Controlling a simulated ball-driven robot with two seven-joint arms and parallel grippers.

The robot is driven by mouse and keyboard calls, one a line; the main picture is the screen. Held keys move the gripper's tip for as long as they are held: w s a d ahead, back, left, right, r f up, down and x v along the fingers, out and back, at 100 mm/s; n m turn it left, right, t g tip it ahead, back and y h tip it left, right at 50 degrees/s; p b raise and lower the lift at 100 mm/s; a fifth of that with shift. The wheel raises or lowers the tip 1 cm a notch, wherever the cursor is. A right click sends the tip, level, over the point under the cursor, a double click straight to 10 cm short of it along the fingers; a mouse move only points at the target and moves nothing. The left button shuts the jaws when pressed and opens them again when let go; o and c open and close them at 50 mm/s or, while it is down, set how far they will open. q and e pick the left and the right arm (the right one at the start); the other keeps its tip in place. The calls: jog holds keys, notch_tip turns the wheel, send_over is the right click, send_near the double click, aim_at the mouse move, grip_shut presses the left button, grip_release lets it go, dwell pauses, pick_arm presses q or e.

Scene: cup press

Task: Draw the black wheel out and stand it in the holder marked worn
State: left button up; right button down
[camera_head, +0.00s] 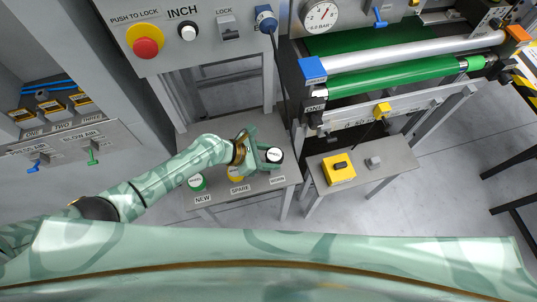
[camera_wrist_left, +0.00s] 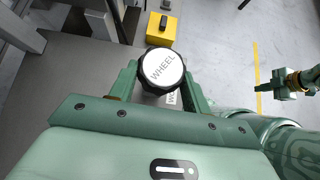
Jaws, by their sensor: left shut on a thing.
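The black wheel (camera_head: 274,154) has a white face lettered WHEEL. It also shows in the left wrist view (camera_wrist_left: 161,69), between my fingers. My left gripper (camera_head: 266,156) is shut on it, over the right end of the low grey stand (camera_head: 215,207). The WORN label (camera_head: 278,180) is on the stand just in front of the wheel. The worn holder is hidden under the wheel and gripper, so I cannot tell whether the wheel touches it. My right gripper (camera_wrist_left: 288,84) shows small at the right of the left wrist view; its jaw state is unclear.
A green wheel (camera_head: 197,183) stands above the NEW label. A yellow piece (camera_head: 236,175) shows above the SPARE label, partly behind my gripper. A side table (camera_head: 385,168) with a yellow box (camera_head: 339,169) stands to the right. The green-roller machine (camera_head: 400,75) is behind.

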pick_arm(q)
jog(key=shift+f+b, duration=1.45)
jog(key=shift+f, duration=0.6)
jog(key=o, duration=1.2)
jog(key=shift+o, duration=0.2)
jog(key=p+v, duration=0.5)
jog(key=v, duration=1)
jog(key=shift+d+r+p, duration=0.1)
jog(key=shift+r+p, duration=0.1)
jog(key=shift+p, duration=0.1)
jog(key=shift+s+a+r, duration=0.15)
jog(key=shift+a+r, duration=0.2)
jog(key=shift+a, duration=0.15)
jog(key=shift+d, duration=0.1)
